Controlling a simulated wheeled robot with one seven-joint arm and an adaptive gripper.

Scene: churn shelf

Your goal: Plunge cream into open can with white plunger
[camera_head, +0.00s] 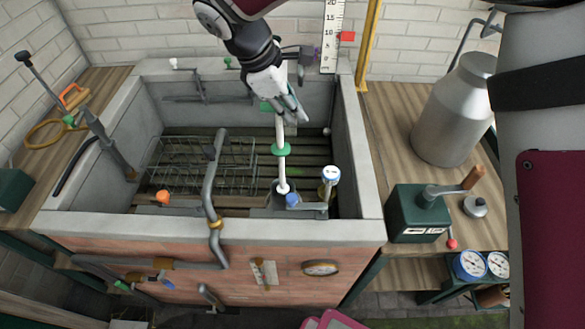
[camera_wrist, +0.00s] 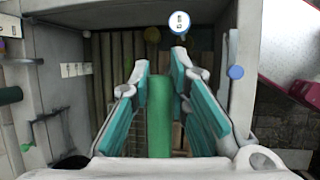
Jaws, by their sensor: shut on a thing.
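The white plunger (camera_head: 281,165) stands nearly upright inside the stone basin, a white rod with a green collar (camera_head: 281,149) partway down. My gripper (camera_head: 288,112) is above the basin and shut on the plunger's upper end. In the wrist view a green grip (camera_wrist: 159,115) lies between the teal-padded fingers (camera_wrist: 160,85). The rod's lower end meets a grey shape low in the basin, partly behind a tap pipe. It may be the open can, but its mouth and any cream are not clear. I cannot tell how deep the plunger is in it.
The basin's thick stone walls (camera_head: 357,165) surround the plunger. A wire rack (camera_head: 205,160) lies in the basin on the left. A bent grey pipe (camera_head: 212,185) crosses the front wall. A closed milk can (camera_head: 450,115) and a green crank box (camera_head: 415,212) stand on the right bench.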

